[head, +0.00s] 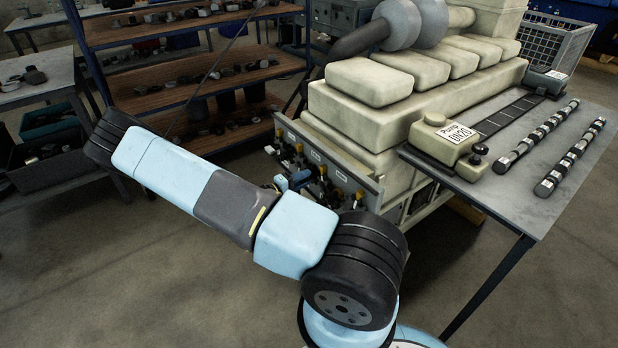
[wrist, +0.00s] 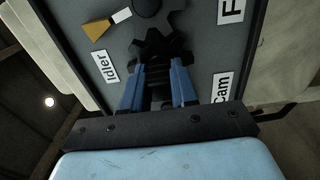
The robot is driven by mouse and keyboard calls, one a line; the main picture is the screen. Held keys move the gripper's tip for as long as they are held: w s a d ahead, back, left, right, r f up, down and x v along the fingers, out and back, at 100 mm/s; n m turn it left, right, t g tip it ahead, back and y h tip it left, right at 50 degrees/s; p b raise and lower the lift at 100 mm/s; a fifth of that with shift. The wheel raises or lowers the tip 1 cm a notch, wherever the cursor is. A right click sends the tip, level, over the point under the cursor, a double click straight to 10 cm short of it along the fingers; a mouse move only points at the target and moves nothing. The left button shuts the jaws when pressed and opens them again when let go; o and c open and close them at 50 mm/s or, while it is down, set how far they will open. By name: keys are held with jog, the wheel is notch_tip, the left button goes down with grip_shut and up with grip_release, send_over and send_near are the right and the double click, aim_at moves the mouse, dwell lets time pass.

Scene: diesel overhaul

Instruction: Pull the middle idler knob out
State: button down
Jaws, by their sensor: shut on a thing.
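My gripper (wrist: 158,88) is at the engine's front panel (wrist: 203,50), with its two blue fingers closed around a dark knob. The black lobed idler knob (wrist: 158,42) shows just past the fingertips, beside the "Idler" label (wrist: 106,67). Part of the knob is hidden between the fingers. A yellow pointer (wrist: 97,29) with a white part is to the upper left of the knob. In the head view, my gripper (head: 287,184) is in front of the panel (head: 330,165), partly hidden by my arm, and the knob it holds is not clear there.
Several other knobs (head: 322,170) stick out of the panel near my gripper. A "Cam" label (wrist: 222,89) is to the right of the fingers. A metal table (head: 530,190) with a beige unit and two camshafts stands right of the engine (head: 400,100). Shelves (head: 190,95) stand behind.

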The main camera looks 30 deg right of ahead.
jog(key=shift+a+f, duration=0.15)
jog(key=shift+a, duration=0.05)
jog(key=shift+s+a, duration=0.1)
jog(key=shift+a, duration=0.9)
jog(key=shift+c, duration=1.8)
grip_release()
jog(key=shift+d, duration=0.1)
jog(key=a, duration=0.7)
